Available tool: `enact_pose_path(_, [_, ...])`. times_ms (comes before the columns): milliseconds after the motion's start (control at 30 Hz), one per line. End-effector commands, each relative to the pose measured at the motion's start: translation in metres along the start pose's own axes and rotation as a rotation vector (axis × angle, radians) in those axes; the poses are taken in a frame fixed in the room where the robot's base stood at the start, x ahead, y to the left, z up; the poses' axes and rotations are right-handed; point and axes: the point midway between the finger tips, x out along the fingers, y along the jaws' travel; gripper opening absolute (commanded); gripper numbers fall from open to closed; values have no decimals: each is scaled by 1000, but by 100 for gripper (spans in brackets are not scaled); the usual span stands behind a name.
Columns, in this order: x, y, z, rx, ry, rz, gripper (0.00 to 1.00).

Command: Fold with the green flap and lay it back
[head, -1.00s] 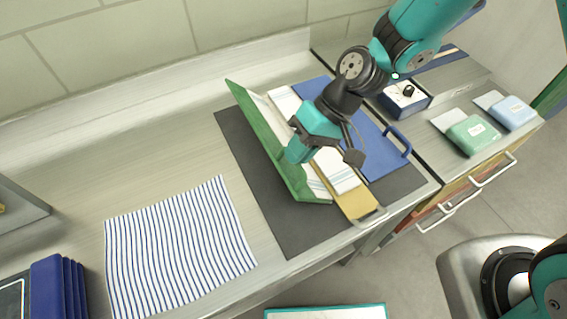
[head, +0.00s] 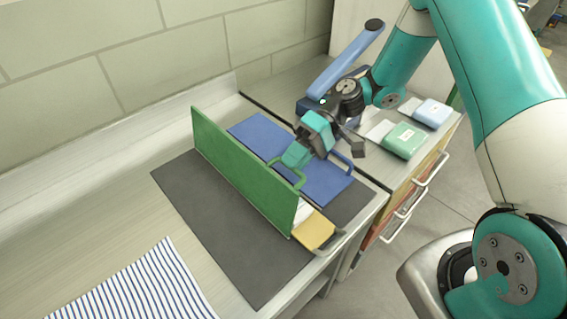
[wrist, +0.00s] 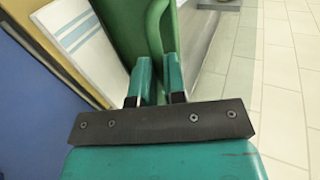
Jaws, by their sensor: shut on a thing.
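The green flap (head: 245,178) stands nearly upright along its hinge on the dark mat (head: 185,195), with a green handle loop (head: 289,170) on its top edge. My gripper (head: 288,162) is shut on this handle. In the wrist view the fingers (wrist: 154,82) close around the handle, with the green flap (wrist: 126,22) behind. A blue flap (head: 300,165) lies flat to the right. A yellow flap (head: 313,230) lies at the front. A white striped cloth (wrist: 85,45) lies inside, mostly hidden by the green flap in the head view.
A blue-striped cloth (head: 145,290) lies on the bench at front left. A green packet (head: 404,140) and a light blue packet (head: 432,113) lie on the counter at right. A wall (head: 100,60) stands behind.

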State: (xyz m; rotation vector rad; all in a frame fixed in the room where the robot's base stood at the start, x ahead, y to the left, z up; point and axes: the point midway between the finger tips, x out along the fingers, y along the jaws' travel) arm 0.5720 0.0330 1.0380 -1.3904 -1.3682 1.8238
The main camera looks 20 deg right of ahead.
Motion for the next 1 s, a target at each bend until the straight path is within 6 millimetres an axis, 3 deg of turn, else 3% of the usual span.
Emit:
enact_pose_path(33, [3,10,2,14,-9,3,0])
enact_pose_path(200, [-1,18,2,15,-11,3,0])
enact_pose_path(800, [-3,22,3,19,-12,1,0])
enact_pose_path(833, [-3,22,3,20,-12,1,15])
enact_pose_path(933, [-4,22,3,17,-11,1,38])
enact_pose_path(1000, [-5,22,2,16,-8,1,38])
